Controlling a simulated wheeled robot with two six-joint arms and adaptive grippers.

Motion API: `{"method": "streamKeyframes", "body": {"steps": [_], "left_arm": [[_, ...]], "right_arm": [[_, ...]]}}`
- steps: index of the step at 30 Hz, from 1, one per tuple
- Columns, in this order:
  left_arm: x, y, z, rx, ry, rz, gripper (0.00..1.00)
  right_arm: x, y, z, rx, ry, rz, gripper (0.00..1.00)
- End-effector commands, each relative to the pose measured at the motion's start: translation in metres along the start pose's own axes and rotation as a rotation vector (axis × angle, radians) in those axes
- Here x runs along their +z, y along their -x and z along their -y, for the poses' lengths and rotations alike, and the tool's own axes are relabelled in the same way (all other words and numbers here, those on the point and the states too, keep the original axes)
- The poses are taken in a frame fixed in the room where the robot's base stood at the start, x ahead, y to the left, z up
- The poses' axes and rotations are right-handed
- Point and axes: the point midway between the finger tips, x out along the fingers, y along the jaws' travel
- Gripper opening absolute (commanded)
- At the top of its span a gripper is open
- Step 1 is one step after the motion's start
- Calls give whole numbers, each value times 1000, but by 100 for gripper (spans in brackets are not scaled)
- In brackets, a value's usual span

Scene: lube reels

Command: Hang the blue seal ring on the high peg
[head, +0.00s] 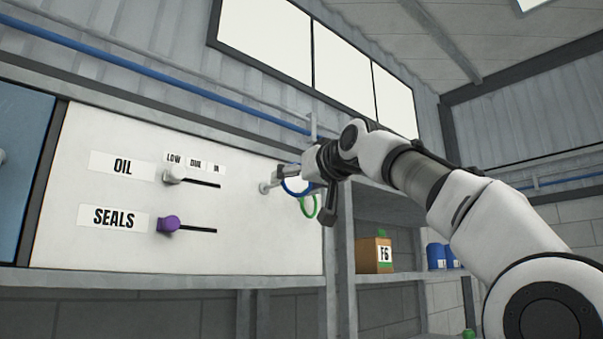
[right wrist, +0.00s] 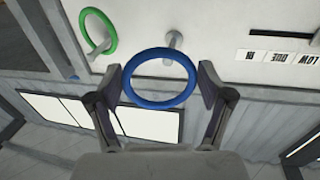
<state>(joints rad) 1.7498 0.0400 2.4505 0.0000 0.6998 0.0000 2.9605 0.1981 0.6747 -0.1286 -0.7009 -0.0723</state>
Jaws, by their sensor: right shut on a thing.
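The blue seal ring (right wrist: 160,104) is held between the two fingers of my right gripper (right wrist: 161,82), in the right wrist view. In the head view my right gripper (head: 305,178) is at the right end of the white board, with the blue ring (head: 291,191) partly hidden by it. A bare pale peg (head: 265,188) sticks out of the board just left of the ring. In the wrist view this peg (right wrist: 174,39) overlaps the ring's upper edge; I cannot tell whether its tip is inside the ring. My left gripper is out of view.
A green ring (right wrist: 84,38) hangs on another peg beside the bare one. The board (head: 100,245) carries OIL and SEALS labels, a white knob (head: 173,174) and a purple knob (head: 168,223). A shelf at right holds a box (head: 374,256) and blue containers (head: 436,256).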

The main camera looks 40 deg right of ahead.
Motion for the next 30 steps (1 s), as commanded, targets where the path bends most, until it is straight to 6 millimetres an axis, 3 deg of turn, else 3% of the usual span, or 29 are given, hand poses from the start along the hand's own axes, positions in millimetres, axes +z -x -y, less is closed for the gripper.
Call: {"method": "streamKeyframes", "body": {"steps": [27, 30], "left_arm": [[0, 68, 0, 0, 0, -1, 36], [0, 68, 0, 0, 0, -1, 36]], "right_arm": [[2, -60, 12, -1, 0, 3, 61], [8, -66, 13, -1, 0, 2, 61]]}}
